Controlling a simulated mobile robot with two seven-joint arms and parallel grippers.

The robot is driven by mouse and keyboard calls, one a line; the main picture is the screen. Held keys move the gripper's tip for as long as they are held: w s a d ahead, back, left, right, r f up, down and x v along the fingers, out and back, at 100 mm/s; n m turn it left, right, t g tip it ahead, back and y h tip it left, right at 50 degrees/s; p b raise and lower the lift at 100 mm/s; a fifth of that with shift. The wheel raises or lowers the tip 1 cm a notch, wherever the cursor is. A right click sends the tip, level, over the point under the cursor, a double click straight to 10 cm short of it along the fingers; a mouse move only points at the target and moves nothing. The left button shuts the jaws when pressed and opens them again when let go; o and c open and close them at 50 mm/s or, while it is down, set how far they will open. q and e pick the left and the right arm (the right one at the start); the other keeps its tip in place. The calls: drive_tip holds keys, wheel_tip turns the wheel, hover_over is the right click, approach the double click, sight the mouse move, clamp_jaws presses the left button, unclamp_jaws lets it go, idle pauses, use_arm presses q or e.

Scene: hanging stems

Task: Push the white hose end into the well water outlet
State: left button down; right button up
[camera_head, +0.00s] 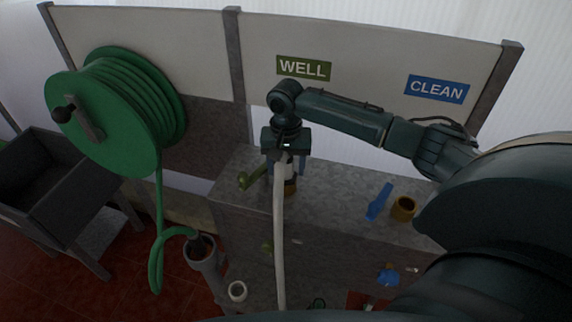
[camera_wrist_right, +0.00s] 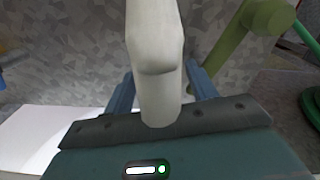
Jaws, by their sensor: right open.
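The white hose (camera_head: 279,235) hangs down the front of the grey counter, and its upper end is at the well water outlet (camera_head: 291,188). The outlet is a brass socket below the WELL sign (camera_head: 303,68), with a green valve handle (camera_head: 250,178) at its left. The handle also shows in the right wrist view (camera_wrist_right: 240,35). My right gripper (camera_head: 287,168) is open, with its blue fingers on either side of the hose end, which shows between them in the right wrist view (camera_wrist_right: 157,70). How deep the end sits in the outlet is hidden. My left gripper is out of view.
A second brass outlet (camera_head: 403,208) with a blue handle (camera_head: 379,201) stands at the right, below the CLEAN sign (camera_head: 437,89). A green hose reel (camera_head: 110,112) hangs at the left, its hose running to a grey pipe (camera_head: 204,262). A dark bin (camera_head: 58,170) stands at far left.

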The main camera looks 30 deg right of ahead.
wheel_tip(320, 180, up, 13)
drive_tip(key=shift+r+b, duration=0.1)
drive_tip(key=shift+b, duration=0.25)
drive_tip(key=s+a+f+n+t+y, duration=0.1)
drive_tip(key=s+a+f+n, duration=0.3)
drive_tip(key=s+a+f, duration=0.3)
drive_tip(key=s+a+f+n+t+y, duration=0.1)
drive_tip(key=s+a+f+n, duration=0.2)
drive_tip(key=s+a+f, duration=0.35)
drive_tip(key=s+d+f+n+t+h, duration=0.1)
drive_tip(key=s+d+f, duration=0.1)
drive_tip(key=s, duration=0.4)
drive_tip(key=s+d+f+n+t+h, duration=0.1)
drive_tip(key=s+d+f, duration=0.1)
drive_tip(key=s, duration=0.4)
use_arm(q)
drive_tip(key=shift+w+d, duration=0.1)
use_arm(e)
drive_tip(key=w+a+f+t+y, duration=0.1)
drive_tip(key=w+a+f+t, duration=0.1)
drive_tip(key=f, duration=0.3)
drive_tip(key=w+a+f+t+y, duration=0.1)
drive_tip(key=w+a+f+t, duration=0.2)
drive_tip(key=f+t, duration=0.1)
drive_tip(key=shift+w+a+f+n+y, duration=0.3)
drive_tip(key=shift+f+y, duration=0.1)
drive_tip(key=shift+f, duration=0.15)
